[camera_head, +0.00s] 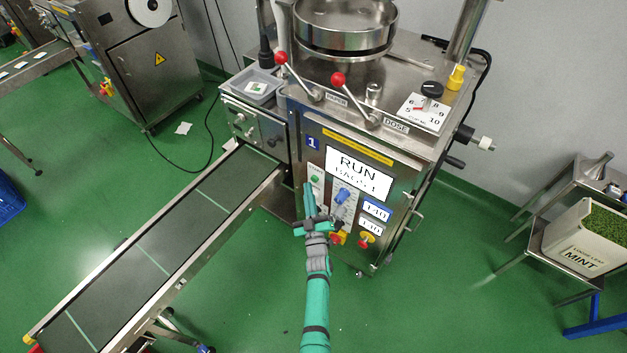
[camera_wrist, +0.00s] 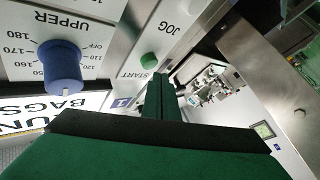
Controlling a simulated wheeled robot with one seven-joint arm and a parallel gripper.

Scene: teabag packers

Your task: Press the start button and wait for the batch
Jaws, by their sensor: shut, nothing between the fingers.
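The teabag packer, marked 1, has a front panel with a display (camera_head: 358,174) that reads RUN, with a BAGS line below it. The green start button (camera_head: 315,179) is on a white plate left of the display; in the wrist view the button (camera_wrist: 149,60) sits beside the word START. My gripper (camera_head: 307,188) is shut and empty, with its fingertips just below the button. In the wrist view the shut fingers (camera_wrist: 158,88) end close to the button; I cannot tell whether they touch it. The packer's conveyor belt (camera_head: 170,240) is empty.
A blue knob (camera_head: 342,196) marked UPPER is right of my fingers. A red and yellow knob (camera_head: 367,241) is low on the panel. A clear bin (camera_head: 254,87) holds a small packet. A MINT tub (camera_head: 583,240) stands on a rack at right.

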